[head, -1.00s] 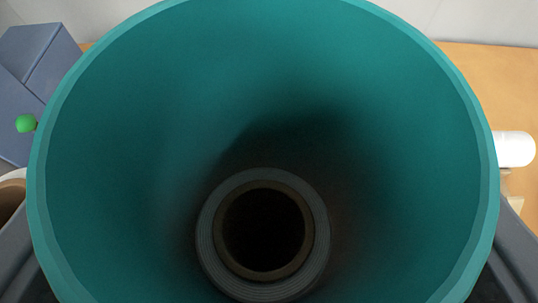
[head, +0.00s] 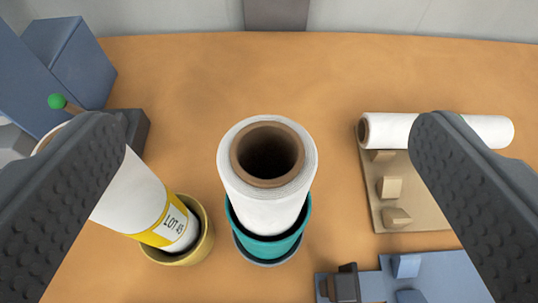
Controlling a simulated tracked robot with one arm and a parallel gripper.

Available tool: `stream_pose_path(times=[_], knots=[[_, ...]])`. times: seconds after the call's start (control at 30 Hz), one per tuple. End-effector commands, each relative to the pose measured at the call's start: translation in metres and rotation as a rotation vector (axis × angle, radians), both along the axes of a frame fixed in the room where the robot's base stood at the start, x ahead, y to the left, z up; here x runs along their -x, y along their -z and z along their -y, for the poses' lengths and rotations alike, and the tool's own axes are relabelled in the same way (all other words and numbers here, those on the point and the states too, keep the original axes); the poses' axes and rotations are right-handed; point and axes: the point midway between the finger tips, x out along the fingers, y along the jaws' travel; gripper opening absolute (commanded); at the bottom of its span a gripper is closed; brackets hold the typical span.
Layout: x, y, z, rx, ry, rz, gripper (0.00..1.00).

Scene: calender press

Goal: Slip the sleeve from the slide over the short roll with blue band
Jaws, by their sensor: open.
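A white roll (head: 262,203) with a brown hollow core stands upright in the middle of the table. The teal sleeve (head: 270,250) is around its lower part, with the roll's white upper part rising out of it. No blue band shows on this roll; the sleeve hides its lower part. My gripper (head: 268,125) is open and empty. Its two fingers are wide apart, left and right of the roll in the picture, and apart from the sleeve.
A tilted white roll (head: 128,195) with a yellow band and LOT label has its lower end in a yellow cup (head: 205,245). A white roll (head: 390,130) lies along a tan board (head: 375,195). Blue-grey blocks (head: 75,60) stand back left, a blue fixture (head: 440,275) front right.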

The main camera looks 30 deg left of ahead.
Motion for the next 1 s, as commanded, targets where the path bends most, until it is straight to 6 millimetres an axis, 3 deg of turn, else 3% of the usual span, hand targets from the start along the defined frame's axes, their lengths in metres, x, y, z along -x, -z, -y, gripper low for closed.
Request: stream_pose_path(times=[0.6,1.0], knots=[[0.059,-0.026,0.037,0.002,0.000,-0.003,0.92],[0.069,-0.032,0.043,0.002,0.000,-0.003,0.92]])
